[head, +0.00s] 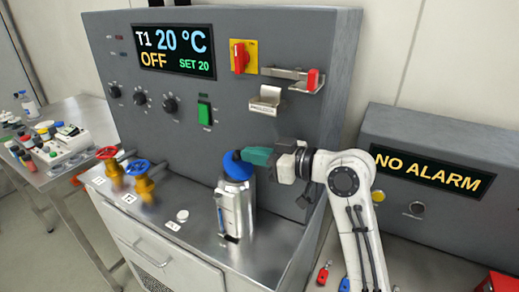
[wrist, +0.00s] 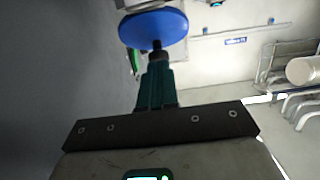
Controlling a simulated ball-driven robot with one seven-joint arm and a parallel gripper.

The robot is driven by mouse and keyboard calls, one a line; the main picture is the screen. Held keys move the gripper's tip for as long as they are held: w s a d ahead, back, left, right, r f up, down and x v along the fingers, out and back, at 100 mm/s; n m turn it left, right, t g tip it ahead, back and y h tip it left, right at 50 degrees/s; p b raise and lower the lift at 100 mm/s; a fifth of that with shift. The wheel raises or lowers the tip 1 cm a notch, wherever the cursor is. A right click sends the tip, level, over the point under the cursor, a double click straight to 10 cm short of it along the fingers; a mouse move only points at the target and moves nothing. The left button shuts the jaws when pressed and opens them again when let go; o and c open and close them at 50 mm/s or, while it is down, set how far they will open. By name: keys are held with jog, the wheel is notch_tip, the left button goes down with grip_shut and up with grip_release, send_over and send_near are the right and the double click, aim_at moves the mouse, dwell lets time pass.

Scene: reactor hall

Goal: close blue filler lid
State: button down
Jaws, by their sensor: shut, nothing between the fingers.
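The blue filler lid (head: 236,169) is at the top of a silver metal canister (head: 238,205) on the bench in the head view. I cannot tell whether the lid lies flat or stands tilted. My gripper (head: 238,155) has teal fingers with dark tips, shut and empty, pointing left at the lid's upper part. In the wrist view the lid shows as a broad blue disc (wrist: 153,27), and my gripper (wrist: 157,45) overlaps its lower edge. The tips are at or very near the lid; contact is unclear. Part of the lid is hidden behind the fingers.
A grey control panel (head: 215,100) rises behind the canister, with a bracket (head: 265,101) jutting out. Red (head: 107,153) and blue (head: 138,167) valve handwheels stand left on the bench. A small white round item (head: 182,215) lies between. The bench front (head: 200,245) is clear.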

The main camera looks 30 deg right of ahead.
aim_at(238, 152)
jog(key=shift+r, duration=0.1)
dwell(0.3)
jog(key=shift+w+a+r+g+h+p, duration=0.25)
jog(key=shift+g+p, duration=0.25)
jog(key=shift+p, duration=0.3)
jog(key=shift+w+a+h, duration=0.1)
jog(key=shift+w+h, duration=0.05)
jog(key=shift+h, duration=0.1)
jog(key=shift+w+a+f+p, duration=0.1)
jog(key=shift+w+f+p, duration=0.1)
jog(key=shift+f+p, duration=0.1)
jog(key=shift+b+x, duration=0.65)
jog(key=shift+x, duration=0.75)
jog(key=shift+w, duration=0.1)
